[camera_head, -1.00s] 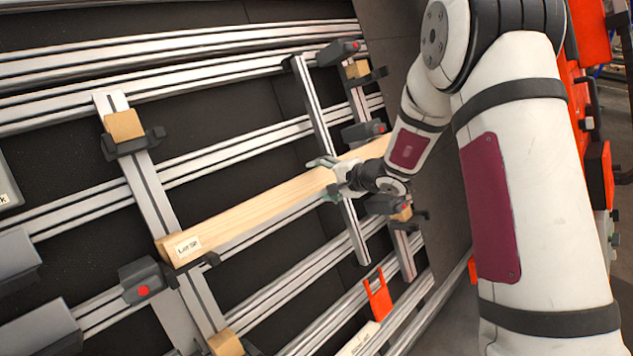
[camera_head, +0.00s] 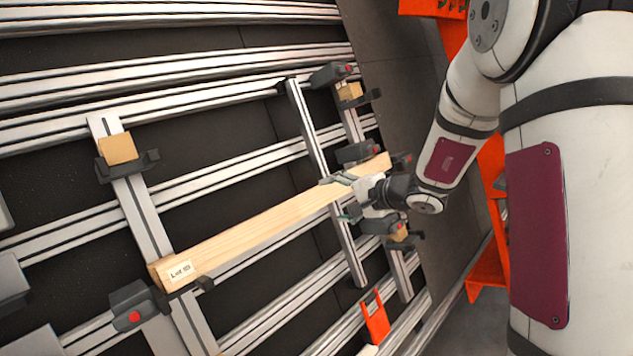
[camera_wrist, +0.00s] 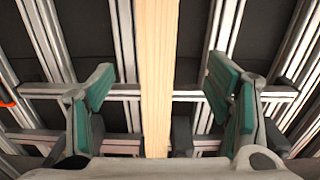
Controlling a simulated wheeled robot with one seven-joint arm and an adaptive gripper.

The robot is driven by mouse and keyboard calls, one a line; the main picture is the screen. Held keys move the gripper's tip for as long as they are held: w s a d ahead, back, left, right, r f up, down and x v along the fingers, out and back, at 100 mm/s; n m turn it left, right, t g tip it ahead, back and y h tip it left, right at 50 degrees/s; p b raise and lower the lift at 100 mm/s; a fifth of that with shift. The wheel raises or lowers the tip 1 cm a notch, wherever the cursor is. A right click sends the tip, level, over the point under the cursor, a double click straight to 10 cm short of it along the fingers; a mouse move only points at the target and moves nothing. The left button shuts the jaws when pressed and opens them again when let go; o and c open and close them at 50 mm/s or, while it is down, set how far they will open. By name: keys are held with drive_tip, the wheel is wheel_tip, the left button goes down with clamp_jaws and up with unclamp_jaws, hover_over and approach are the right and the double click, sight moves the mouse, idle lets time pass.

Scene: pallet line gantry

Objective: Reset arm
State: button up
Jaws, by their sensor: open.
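My gripper (camera_head: 345,197) is open above the right part of a long wooden board (camera_head: 265,222) in the head view. The board lies across the aluminium rails, with a white label on its left end. In the wrist view the board (camera_wrist: 158,75) runs lengthwise between the two green-padded fingers of my gripper (camera_wrist: 160,98), with a gap on each side. The fingers do not touch it there. My wrist hides part of the board's right portion in the head view.
Aluminium rails (camera_head: 235,151) form a frame over a dark surface. Dark clamps with red buttons (camera_head: 133,309) and small wood blocks (camera_head: 117,148) sit on the crossbars. An orange bracket (camera_head: 375,318) stands at the lower right. Grey floor (camera_head: 385,75) shows beyond the frame.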

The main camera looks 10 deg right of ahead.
drive_tip(key=s+a+r+n+g+y, duration=0.1)
drive_tip(key=s+a+r+n+g, duration=0.3)
drive_tip(key=s, duration=0.5)
drive_tip(key=s+a+r+n+g, duration=0.1)
drive_tip(key=s+a+r+n, duration=0.2)
drive_tip(key=s+a+r, duration=0.5)
drive_tip(key=s+d+n+h, duration=0.2)
drive_tip(key=s+d+h, duration=0.2)
drive_tip(key=s, duration=0.6)
drive_tip(key=s+d+n+h, duration=0.2)
drive_tip(key=s+d+h, duration=0.1)
drive_tip(key=s+d, duration=0.6)
drive_tip(key=shift+s+f+h, duration=0.3)
drive_tip(key=shift+s+h, duration=0.1)
drive_tip(key=shift+s, duration=0.25)
